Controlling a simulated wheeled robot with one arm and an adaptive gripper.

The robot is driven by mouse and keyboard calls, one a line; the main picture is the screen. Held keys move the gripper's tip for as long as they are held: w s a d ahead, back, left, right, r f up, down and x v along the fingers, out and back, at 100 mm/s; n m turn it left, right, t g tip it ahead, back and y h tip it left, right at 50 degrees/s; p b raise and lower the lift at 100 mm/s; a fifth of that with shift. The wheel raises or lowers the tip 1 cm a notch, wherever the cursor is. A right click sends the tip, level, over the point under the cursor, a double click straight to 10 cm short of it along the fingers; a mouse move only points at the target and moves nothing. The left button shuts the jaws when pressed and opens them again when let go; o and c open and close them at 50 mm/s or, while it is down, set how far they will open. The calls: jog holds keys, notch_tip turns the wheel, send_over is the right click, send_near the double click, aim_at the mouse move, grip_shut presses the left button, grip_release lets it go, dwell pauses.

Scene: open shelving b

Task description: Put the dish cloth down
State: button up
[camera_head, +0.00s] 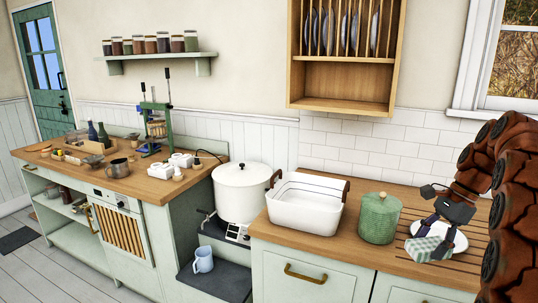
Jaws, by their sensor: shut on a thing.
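The dish cloth (421,248) is pale green and white checked and hangs at the right of the wooden counter. My gripper (431,228), dark with bluish fingers, points down and is shut on the cloth's top. The cloth is in front of a white round dish (460,240) and overlaps its left part in the picture. I cannot tell whether the cloth touches the dish or the counter. My arm comes in from the right edge and hides part of the counter there.
A green ribbed lidded jar (379,218) stands just left of the cloth. Further left are a white basin (303,205) and a large white pot (240,192). The wooden counter (345,252) has a bare strip along its front. A wooden plate rack (345,60) hangs above.

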jog(key=w+a+f+n+g+h, duration=0.2)
jog(key=a+f+n, duration=0.6)
jog(key=a+f, duration=0.2)
jog(key=w+a+f+n+g+h, duration=0.2)
jog(key=a+f+n, duration=0.7)
jog(key=a, duration=0.3)
jog(key=shift+w+a+f+h, duration=0.2)
jog(key=shift+w+f+h, duration=0.1)
jog(key=shift+f, duration=0.25)
jog(key=shift+s, duration=0.1)
